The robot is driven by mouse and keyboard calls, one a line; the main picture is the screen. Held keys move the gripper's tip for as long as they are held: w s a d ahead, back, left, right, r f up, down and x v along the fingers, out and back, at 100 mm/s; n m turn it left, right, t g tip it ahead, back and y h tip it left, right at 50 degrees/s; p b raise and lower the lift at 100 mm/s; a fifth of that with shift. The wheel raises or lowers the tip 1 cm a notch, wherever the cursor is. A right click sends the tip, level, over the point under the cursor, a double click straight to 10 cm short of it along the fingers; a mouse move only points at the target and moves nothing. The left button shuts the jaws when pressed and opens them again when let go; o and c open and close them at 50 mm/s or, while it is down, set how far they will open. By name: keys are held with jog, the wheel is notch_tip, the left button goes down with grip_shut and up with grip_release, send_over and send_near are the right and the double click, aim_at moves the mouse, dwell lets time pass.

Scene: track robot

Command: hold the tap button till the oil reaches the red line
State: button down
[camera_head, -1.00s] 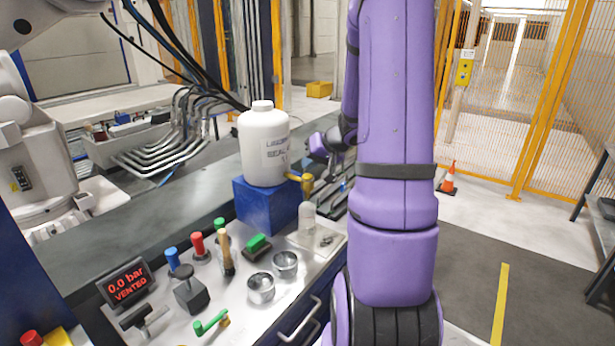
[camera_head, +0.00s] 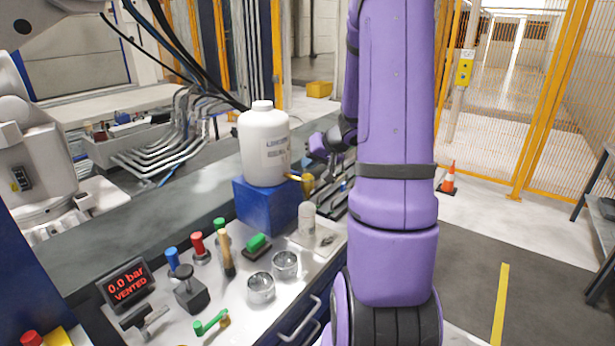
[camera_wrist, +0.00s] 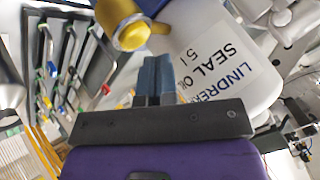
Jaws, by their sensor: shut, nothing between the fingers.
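The white oil bottle (camera_head: 263,140) stands upright on a blue block (camera_head: 265,205). Its label, reading "SEAL OIL", shows in the wrist view (camera_wrist: 225,60). A brass-yellow tap (camera_head: 304,183) sticks out low on its right side. In the wrist view the tap's round yellow end (camera_wrist: 132,32) is just beyond and left of my fingertips. My gripper (camera_wrist: 154,62) is shut and empty, close to the tap; I cannot tell whether it touches. In the head view my gripper (camera_head: 318,158) is partly hidden by my arm. A small pale vessel (camera_head: 307,222) stands below the tap. I cannot make out oil or a red line.
The bench top holds two round metal cups (camera_head: 261,288), colored-handled tools (camera_head: 198,246), a green-topped block (camera_head: 258,244) and a display (camera_head: 126,284) reading "0.0 bar VENTED". Metal pipes lie behind the bottle. An orange cone (camera_head: 449,178) stands on the floor at right.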

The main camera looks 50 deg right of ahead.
aim_at(309, 175)
jog(key=shift+f, duration=0.1)
dwell(0.4)
jog(key=shift+f, duration=0.3)
jog(key=shift+f, duration=0.4)
dwell(0.7)
jog(key=shift+r, duration=0.1)
dwell(1.5)
jog(key=shift+r, duration=0.75)
jog(key=shift+r, duration=2.5)
